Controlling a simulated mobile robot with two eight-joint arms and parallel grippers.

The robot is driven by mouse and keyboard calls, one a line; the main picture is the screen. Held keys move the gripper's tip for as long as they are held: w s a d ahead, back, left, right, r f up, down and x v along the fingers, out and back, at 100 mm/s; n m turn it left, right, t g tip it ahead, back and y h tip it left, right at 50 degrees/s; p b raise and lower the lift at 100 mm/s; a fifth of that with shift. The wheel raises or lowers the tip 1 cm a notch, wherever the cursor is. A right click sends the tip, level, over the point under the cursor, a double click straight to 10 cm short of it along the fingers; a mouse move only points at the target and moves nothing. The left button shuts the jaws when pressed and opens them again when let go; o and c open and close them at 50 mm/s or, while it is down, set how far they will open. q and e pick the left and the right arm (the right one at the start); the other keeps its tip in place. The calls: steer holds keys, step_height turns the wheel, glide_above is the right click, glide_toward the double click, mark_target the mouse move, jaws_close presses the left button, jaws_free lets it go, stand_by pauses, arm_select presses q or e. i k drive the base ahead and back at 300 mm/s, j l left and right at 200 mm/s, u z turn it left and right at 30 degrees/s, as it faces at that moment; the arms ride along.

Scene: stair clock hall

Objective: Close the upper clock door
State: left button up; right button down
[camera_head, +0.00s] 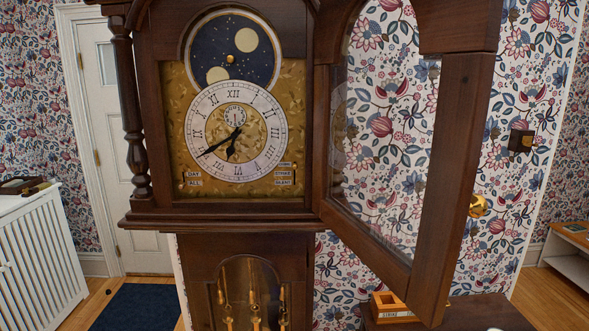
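The upper clock door (455,150) is a dark wooden frame with a clear glass pane. It stands wide open, swung out to the right of the tall clock case (222,218) and towards me. Its hinge side meets the right edge of the hood. A round brass knob (478,205) shows at the door's outer edge. The clock dial (235,131) is uncovered, with a white Roman-numeral ring on a gold plate and a blue moon disc (231,50) above. Neither of my grippers is in view, and nothing touches the door.
A dark tabletop (485,313) with a small wooden box (390,308) stands below the open door. A white slatted cabinet (38,265) is at the left, near a white room door (118,130) and a dark blue rug (130,306). A low white shelf (568,268) is at far right.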

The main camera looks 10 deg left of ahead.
mark_target(463, 36)
steer(key=i+l, duration=0.2)
steer(key=l, duration=0.25)
steer(key=i+l+u, duration=0.1)
steer(key=l, duration=0.2)
steer(key=i+l+u, duration=0.1)
steer(key=l, duration=0.2)
steer(key=i+l+u, duration=0.15)
steer(key=l, duration=0.2)
steer(key=u, duration=1.2)
